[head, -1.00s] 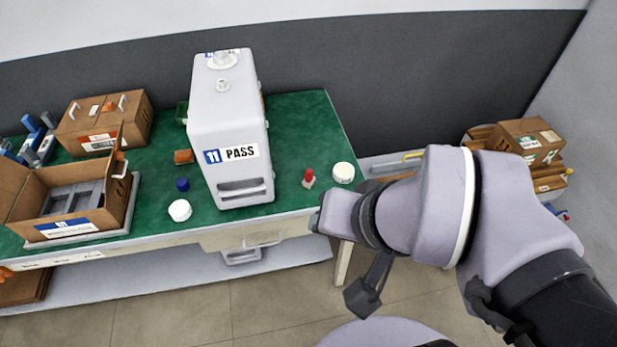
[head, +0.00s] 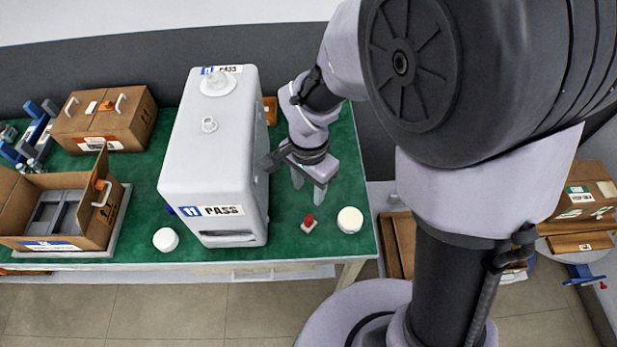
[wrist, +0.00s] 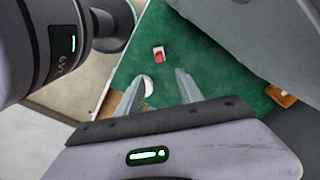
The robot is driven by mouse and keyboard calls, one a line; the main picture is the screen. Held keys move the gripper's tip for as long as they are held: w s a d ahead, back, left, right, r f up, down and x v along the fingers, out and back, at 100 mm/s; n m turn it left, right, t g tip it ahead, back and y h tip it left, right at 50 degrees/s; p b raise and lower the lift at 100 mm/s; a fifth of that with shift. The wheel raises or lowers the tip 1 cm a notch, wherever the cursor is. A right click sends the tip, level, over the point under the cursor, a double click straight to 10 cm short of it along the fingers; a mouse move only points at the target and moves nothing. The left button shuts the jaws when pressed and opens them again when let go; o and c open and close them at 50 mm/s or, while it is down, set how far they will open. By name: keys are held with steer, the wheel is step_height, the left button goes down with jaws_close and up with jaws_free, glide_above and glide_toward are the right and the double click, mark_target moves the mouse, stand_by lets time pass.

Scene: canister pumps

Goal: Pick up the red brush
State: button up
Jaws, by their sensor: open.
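The red brush (head: 308,222) is a small piece with a red top and a white base. It stands on the green table (head: 345,170) near its front edge, just right of the white canister. My gripper (head: 308,190) is open and empty, pointing down above the table behind the brush. In the wrist view the brush (wrist: 158,53) shows beyond the two spread fingertips (wrist: 160,76), with green surface around it. The fingers do not touch it.
A large white canister (head: 215,140) marked PASS stands close left of my gripper. A white round cap (head: 349,220) sits right of the brush, another (head: 165,239) left of the canister. An orange-brown block (head: 270,110) lies behind. Cardboard boxes (head: 105,118) occupy the left.

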mark_target(309, 217)
step_height(309, 217, down, 12)
steer(key=b, duration=0.4)
steer(key=shift+w+r, duration=0.1)
step_height(309, 217, down, 5)
steer(key=b, duration=0.2)
steer(key=shift+b, duration=0.35)
steer(key=shift+r, duration=0.15)
steer(key=shift+c, duration=0.4)
jaws_close()
